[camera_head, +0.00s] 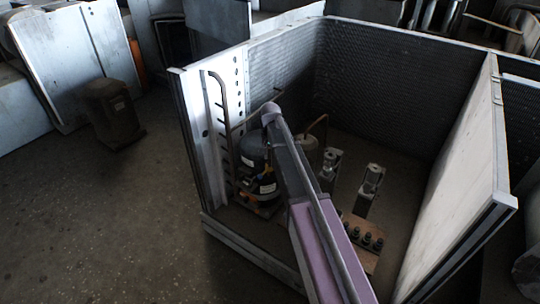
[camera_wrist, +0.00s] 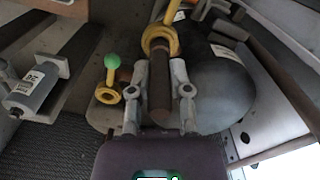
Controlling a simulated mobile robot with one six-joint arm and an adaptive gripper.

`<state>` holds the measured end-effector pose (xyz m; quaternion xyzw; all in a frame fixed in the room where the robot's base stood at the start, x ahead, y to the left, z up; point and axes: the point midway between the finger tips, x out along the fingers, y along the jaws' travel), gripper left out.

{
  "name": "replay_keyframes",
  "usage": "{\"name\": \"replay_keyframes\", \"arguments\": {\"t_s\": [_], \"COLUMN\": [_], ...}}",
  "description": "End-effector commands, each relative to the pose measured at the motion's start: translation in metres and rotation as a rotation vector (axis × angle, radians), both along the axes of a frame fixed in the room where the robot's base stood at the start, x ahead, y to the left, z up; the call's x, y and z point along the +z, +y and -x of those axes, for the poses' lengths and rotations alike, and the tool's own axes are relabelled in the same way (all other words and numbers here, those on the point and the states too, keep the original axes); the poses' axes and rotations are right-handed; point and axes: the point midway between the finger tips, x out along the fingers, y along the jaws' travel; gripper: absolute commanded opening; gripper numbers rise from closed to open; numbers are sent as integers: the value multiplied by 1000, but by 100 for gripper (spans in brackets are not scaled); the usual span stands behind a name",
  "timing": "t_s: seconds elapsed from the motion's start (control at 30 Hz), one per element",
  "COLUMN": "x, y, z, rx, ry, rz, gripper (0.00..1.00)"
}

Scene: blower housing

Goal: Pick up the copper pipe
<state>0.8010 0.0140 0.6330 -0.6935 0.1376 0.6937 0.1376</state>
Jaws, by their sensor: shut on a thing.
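The copper pipe (camera_wrist: 159,88) shows in the wrist view as a dull brown tube running up the middle of the picture, with its upper end at a yellow fitting (camera_wrist: 160,40). My gripper (camera_wrist: 160,66) is shut on the pipe, one grey finger on each side of it. A dark rounded compressor (camera_wrist: 218,88) lies beside and behind the right finger. In the head view my arm reaches into the open metal housing (camera_head: 480,185) and hides my gripper. A thin bent brown tube (camera_head: 222,95) rises at the housing's left wall there. Whether it is the held pipe, I cannot tell.
A green ball (camera_wrist: 111,61) and a small yellow ring fitting (camera_wrist: 108,95) are left of my fingers. A grey labelled cylinder (camera_wrist: 33,90) stands farther left. In the head view, two upright grey parts (camera_head: 370,185) stand in the housing, whose walls closely surround my arm.

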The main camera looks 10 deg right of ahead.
Motion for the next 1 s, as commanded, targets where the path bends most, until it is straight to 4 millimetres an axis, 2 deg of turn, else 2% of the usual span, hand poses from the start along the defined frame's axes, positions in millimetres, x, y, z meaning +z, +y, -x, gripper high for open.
{"name": "replay_keyframes", "arguments": {"t_s": [0.37, 0.4, 0.7, 1.0], "x": [34, 30, 36, 40], "y": [0, 0, -1, -2], "z": [0, 16, 86, 139], "rx": [0, 0, 0, 0], "ry": [0, 0, 0, 0], "rz": [0, 0, 0, 0], "gripper": [0, 0, 0, 0]}}
